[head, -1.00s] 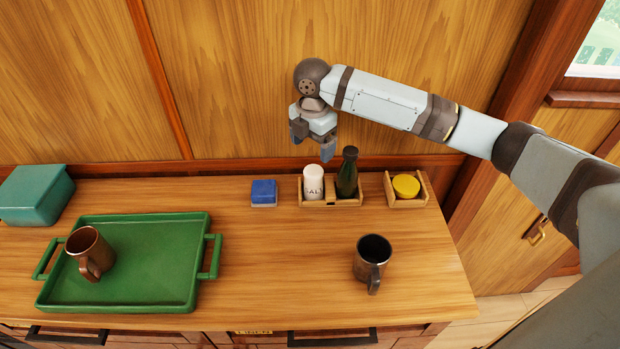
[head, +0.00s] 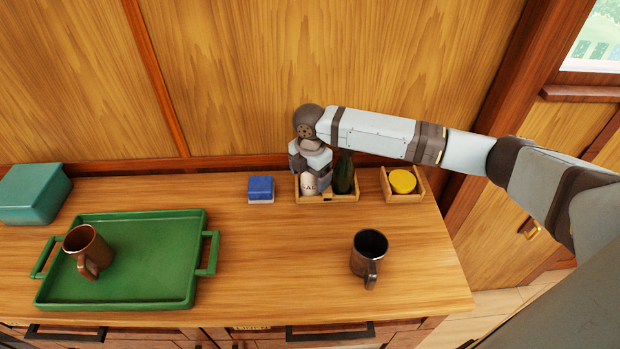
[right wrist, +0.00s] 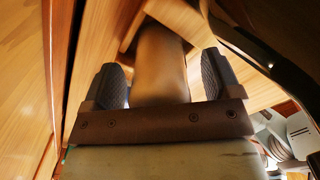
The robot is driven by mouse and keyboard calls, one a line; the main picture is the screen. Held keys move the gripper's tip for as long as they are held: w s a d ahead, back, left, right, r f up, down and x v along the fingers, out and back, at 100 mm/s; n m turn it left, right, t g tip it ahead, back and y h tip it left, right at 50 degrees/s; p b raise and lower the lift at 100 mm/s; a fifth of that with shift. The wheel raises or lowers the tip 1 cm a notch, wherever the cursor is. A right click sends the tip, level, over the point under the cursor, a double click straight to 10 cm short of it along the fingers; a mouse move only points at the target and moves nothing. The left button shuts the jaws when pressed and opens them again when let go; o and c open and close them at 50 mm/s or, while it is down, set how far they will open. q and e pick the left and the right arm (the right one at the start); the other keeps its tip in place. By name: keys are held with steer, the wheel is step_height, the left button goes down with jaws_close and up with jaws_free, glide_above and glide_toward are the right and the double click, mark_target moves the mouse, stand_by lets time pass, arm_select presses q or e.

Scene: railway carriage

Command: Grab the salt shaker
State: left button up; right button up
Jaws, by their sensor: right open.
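The white salt shaker (head: 309,187) stands in the left part of a small wooden rack (head: 328,198), beside a dark bottle (head: 344,177). My right gripper (head: 311,176) is down over the shaker and hides its upper part. In the right wrist view, the open fingers (right wrist: 160,80) stand on both sides of a pale, blurred upright shape, which appears to be the shaker (right wrist: 160,62). I see a gap between that shape and each finger. My left gripper is not in view.
A blue and white block (head: 261,189) lies just left of the rack. A wooden holder with a yellow round thing (head: 402,181) stands right. A green tray (head: 140,290) carries a brown mug (head: 88,250); another mug (head: 369,256) stands in front. The wooden wall is close behind.

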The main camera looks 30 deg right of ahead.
steer(key=c, duration=1.1)
steer(key=shift+r, duration=0.1)
